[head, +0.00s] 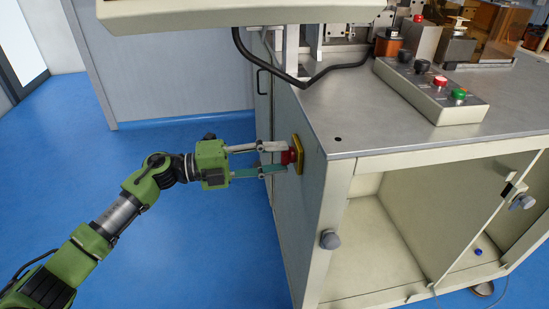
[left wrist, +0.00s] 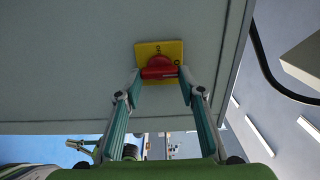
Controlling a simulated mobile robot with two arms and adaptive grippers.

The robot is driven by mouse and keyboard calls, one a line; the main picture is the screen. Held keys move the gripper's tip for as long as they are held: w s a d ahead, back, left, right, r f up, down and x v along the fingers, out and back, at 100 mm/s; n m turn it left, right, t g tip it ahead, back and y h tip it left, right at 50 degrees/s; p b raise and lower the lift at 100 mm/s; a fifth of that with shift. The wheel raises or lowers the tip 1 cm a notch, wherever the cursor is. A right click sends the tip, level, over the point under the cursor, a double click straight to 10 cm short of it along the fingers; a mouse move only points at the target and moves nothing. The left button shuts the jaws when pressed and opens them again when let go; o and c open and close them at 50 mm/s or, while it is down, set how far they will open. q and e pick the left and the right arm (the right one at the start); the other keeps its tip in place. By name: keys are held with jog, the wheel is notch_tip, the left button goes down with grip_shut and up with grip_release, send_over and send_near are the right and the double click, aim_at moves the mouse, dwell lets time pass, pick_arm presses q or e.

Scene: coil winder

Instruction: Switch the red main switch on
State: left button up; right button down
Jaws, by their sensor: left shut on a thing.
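The red main switch (head: 289,157) sits on a yellow plate (head: 298,154) on the left side wall of the machine cabinet. In the left wrist view the switch (left wrist: 159,73) has a red bar-shaped handle lying across the picture, in front of the yellow plate (left wrist: 174,50) with small dark marks. My left gripper (head: 280,162) reaches in from the left and is shut on the switch handle, one finger at each end. It also shows in the left wrist view (left wrist: 159,80). The lower part of the plate is partly hidden.
The machine's grey table top (head: 350,110) carries a control box (head: 430,88) with black, red and green knobs. A black cable (head: 300,80) hangs above the table's left edge. The cabinet below is open at the front. Blue floor (head: 180,250) is clear left of the cabinet.

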pick_arm(q)
jog(key=o, duration=1.1)
jog(key=v, duration=1.2)
